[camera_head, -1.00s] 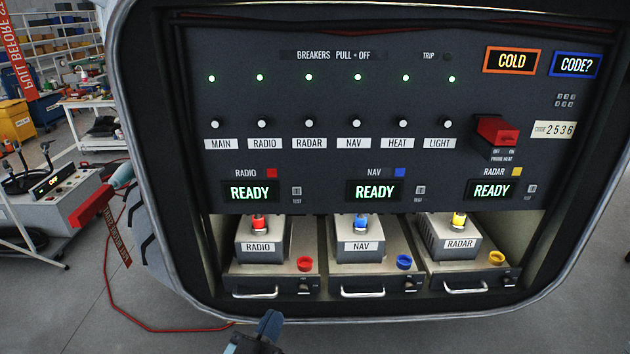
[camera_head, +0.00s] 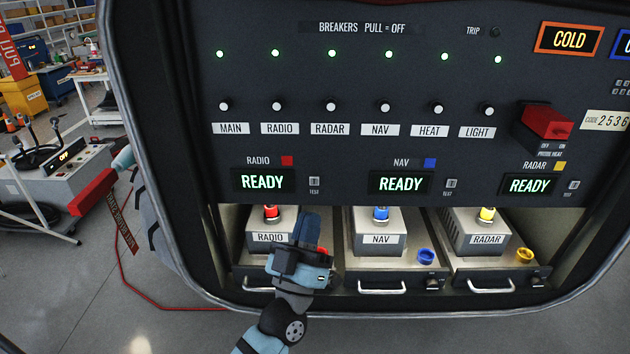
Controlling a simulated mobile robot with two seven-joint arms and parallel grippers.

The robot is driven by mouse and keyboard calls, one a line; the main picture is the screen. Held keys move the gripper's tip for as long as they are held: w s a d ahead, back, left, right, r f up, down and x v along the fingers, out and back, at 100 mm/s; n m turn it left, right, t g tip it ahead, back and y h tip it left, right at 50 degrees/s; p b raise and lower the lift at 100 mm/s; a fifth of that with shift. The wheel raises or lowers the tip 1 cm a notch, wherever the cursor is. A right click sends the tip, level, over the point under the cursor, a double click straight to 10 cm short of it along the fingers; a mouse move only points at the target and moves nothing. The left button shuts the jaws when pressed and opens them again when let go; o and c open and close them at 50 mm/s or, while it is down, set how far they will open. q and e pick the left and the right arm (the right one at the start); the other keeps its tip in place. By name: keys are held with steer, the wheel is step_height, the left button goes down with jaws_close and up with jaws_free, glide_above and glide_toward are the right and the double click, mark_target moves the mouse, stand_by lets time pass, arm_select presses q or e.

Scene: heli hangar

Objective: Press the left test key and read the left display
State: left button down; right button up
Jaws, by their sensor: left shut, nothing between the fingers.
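The left test key (camera_head: 314,183) is a small pale button marked TEST on the dark panel, just right of the left display (camera_head: 263,181). That display stands under the RADIO label with a red square and reads READY in green. My left gripper (camera_head: 307,222) is shut and empty, pointing up, below the left test key and apart from it in the picture. It covers part of the RADIO unit (camera_head: 262,237) and most of its red knob. My right gripper is not in view.
The NAV display (camera_head: 401,184) and RADAR display (camera_head: 530,186) also read READY. A row of breakers (camera_head: 331,106) with green lights runs above. A red PROBE HEAT switch (camera_head: 546,121) sticks out at right. The NAV unit (camera_head: 380,237) and RADAR unit (camera_head: 487,238) sit below.

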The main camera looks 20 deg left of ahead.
arm_select(q)
steer(key=shift+w+a+b, duration=0.3)
steer(key=shift+w+a, duration=0.1)
steer(key=shift+w, duration=1)
steer(key=shift+w+a+b, duration=0.25)
steer(key=shift+w+a, duration=0.15)
steer(key=shift+w, duration=1)
steer(key=shift+w+a+b, duration=0.3)
steer(key=shift+w+a, duration=0.1)
steer(key=shift+w, duration=1)
steer(key=shift+w+a, duration=0.1)
steer(key=shift+w, duration=0.3)
steer(key=shift+w+a, duration=0.15)
steer(key=shift+w, duration=0.2)
steer(key=shift+s, duration=0.15)
steer(key=shift+s+d, duration=0.25)
steer(key=shift+s, duration=0.4)
steer(key=shift+s+p, duration=0.1)
steer(key=shift+p, duration=0.2)
steer(key=shift+s+d+p, duration=0.2)
steer(key=shift+s+d, duration=0.05)
steer(key=shift+s, duration=0.5)
steer(key=shift+s+d+p, duration=0.2)
steer(key=shift+s+p, duration=0.05)
steer(key=shift+s, duration=0.55)
steer(key=shift+s+d+p, duration=0.2)
steer(key=shift+s+d, duration=0.05)
steer(key=shift+s, duration=0.5)
